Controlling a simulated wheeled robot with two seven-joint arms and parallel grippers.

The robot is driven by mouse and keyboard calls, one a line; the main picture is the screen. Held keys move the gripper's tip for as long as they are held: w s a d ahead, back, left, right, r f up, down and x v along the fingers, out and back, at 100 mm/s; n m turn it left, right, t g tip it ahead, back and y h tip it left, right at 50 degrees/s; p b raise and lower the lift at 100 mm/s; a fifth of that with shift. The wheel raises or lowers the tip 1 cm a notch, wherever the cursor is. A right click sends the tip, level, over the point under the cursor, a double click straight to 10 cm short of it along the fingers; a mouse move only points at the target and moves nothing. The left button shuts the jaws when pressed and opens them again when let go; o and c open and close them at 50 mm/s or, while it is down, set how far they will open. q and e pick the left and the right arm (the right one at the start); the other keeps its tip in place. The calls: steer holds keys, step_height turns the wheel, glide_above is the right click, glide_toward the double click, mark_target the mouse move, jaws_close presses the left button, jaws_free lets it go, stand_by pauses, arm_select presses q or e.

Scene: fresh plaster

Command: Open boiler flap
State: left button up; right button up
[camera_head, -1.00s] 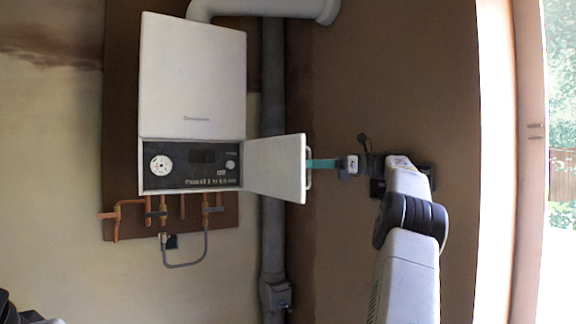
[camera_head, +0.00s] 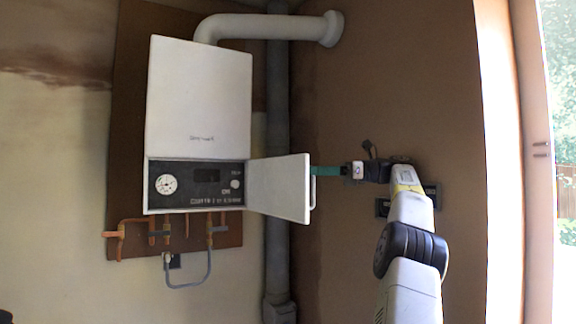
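The white boiler (camera_head: 200,95) hangs on a brown backboard. Its flap (camera_head: 280,187) is swung out to the right, hinged at the right edge of the dark control panel (camera_head: 195,185), which is uncovered. A thin bar handle (camera_head: 313,190) stands on the flap's free edge. My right gripper (camera_head: 316,171) comes from the right, its teal fingers level with the upper part of the handle. The fingers overlap edge-on, so I cannot tell whether they close around the handle or only touch it. My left gripper does not show; only a dark sliver is at the bottom left corner.
Copper pipes (camera_head: 160,232) and a grey hose (camera_head: 188,283) are below the boiler. A grey vertical pipe (camera_head: 277,130) runs behind the flap, and a white flue (camera_head: 270,27) bends off above. A bright window opening (camera_head: 562,120) is at the far right.

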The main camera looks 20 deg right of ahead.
steer(key=s+a+r, duration=0.1)
steer(key=s+a, duration=0.6)
steer(key=s, duration=0.6)
steer(key=shift+s+a, duration=0.15)
steer(key=shift+a, duration=0.25)
steer(key=shift+r, duration=0.1)
